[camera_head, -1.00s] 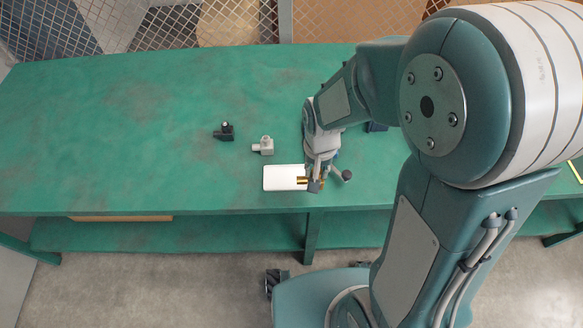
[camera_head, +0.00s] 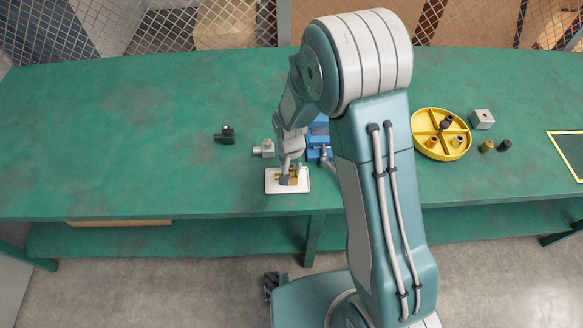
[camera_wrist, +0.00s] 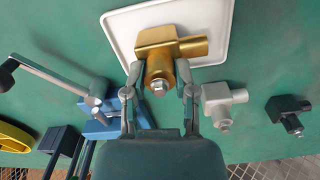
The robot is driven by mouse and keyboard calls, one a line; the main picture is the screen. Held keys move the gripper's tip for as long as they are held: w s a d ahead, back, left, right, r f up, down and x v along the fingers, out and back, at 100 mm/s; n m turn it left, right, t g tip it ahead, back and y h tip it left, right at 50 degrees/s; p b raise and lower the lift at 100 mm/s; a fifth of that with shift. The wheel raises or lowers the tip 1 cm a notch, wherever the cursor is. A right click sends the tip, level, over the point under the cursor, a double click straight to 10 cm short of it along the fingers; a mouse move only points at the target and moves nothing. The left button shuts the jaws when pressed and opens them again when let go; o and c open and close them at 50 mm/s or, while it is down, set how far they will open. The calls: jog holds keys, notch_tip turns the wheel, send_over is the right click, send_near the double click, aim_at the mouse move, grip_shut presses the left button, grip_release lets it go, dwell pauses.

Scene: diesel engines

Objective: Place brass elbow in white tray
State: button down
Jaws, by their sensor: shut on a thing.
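The brass elbow (camera_wrist: 172,48) is between the two fingers of my gripper (camera_wrist: 158,88) in the wrist view, and the fingers are shut on it. The white tray (camera_wrist: 118,22) lies behind it in that view. In the head view the white tray (camera_head: 302,188) is on the green bench near its front edge, and my gripper (camera_head: 289,178) is over it. The brass elbow (camera_head: 282,179) shows partly there beside the fingers. I cannot tell whether the elbow touches the tray floor.
A grey elbow (camera_head: 265,149) and a black elbow (camera_head: 225,134) lie left of my arm. A blue vise (camera_head: 320,140) stands close behind my gripper's right. A yellow divided dish (camera_head: 440,112), a grey block (camera_head: 482,119) and small fittings are at right. The bench's left side is clear.

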jog(key=shift+a+f, duration=0.25)
jog(key=shift+a, duration=0.05)
jog(key=shift+d, duration=0.35)
jog(key=shift+c, duration=2.1)
grip_release()
jog(key=shift+d, duration=0.3)
jog(key=shift+a, duration=0.45)
jog(key=shift+r, duration=0.3)
notch_tip(320, 180, up, 11)
jog(key=shift+d+r, duration=0.1)
jog(key=shift+r, duration=0.1)
jog(key=s+d+r+t, duration=0.1)
jog(key=s+d+r, duration=0.1)
jog(key=r, duration=0.3)
jog(key=s+d+r+n+t, duration=0.1)
jog(key=s+d+r, duration=0.1)
jog(key=s+r, duration=0.15)
jog(key=s+d+r+t, duration=0.1)
jog(key=s+d+r, duration=0.15)
jog(key=r, duration=0.25)
jog(key=s+d+r+t, duration=0.1)
jog(key=s+d+r, duration=0.1)
jog(key=s, duration=0.3)
jog(key=s+d+r+n+t, duration=0.1)
jog(key=s+d+r, duration=0.2)
jog(key=s, duration=0.3)
jog(key=shift+s+r+t, duration=0.15)
jog(key=shift+r+t, duration=0.15)
jog(key=shift+r, duration=0.55)
